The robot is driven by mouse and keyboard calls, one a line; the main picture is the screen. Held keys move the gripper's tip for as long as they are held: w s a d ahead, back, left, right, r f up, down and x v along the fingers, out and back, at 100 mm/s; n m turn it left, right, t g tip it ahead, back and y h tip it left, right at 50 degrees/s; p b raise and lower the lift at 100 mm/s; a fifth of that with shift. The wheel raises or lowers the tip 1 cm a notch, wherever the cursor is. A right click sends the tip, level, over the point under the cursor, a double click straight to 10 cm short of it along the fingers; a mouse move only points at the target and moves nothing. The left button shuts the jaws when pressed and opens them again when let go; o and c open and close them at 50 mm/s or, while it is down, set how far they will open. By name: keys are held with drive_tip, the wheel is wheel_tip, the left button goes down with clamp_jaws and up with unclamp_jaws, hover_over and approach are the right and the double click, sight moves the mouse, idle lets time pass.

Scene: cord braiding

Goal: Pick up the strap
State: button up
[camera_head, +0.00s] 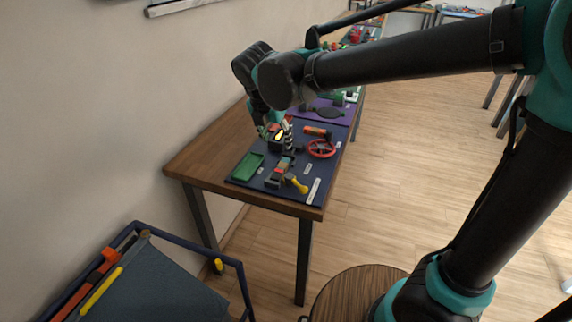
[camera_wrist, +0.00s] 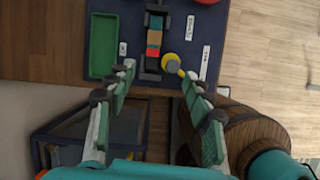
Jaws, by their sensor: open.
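A narrow banded piece with orange, green and tan sections (camera_wrist: 154,38) lies along a dark grey holder on the navy mat (camera_wrist: 134,22). It may be the strap, but I cannot tell for sure. In the head view the same holder (camera_head: 281,172) sits near the front of the mat. My gripper (camera_wrist: 158,78) is open and empty in the wrist view, its two green-padded fingers spread apart to either side of the holder's near end.
A green tray (camera_head: 247,166) lies left of the holder, and a yellow-handled item (camera_head: 299,186) lies right of it. A red ring (camera_head: 321,148) sits farther back. The wooden table (camera_head: 190,165) stands against the wall. A dark-framed cart (camera_head: 236,267) stands in front.

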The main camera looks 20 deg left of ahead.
drive_tip(key=a, duration=0.1)
drive_tip(key=n, duration=0.1)
approach(281, 166)
drive_tip(key=x, duration=0.9)
drive_tip(key=shift+s, duration=0.1)
drive_tip(key=shift+r, duration=0.1)
clamp_jaws()
idle(0.3)
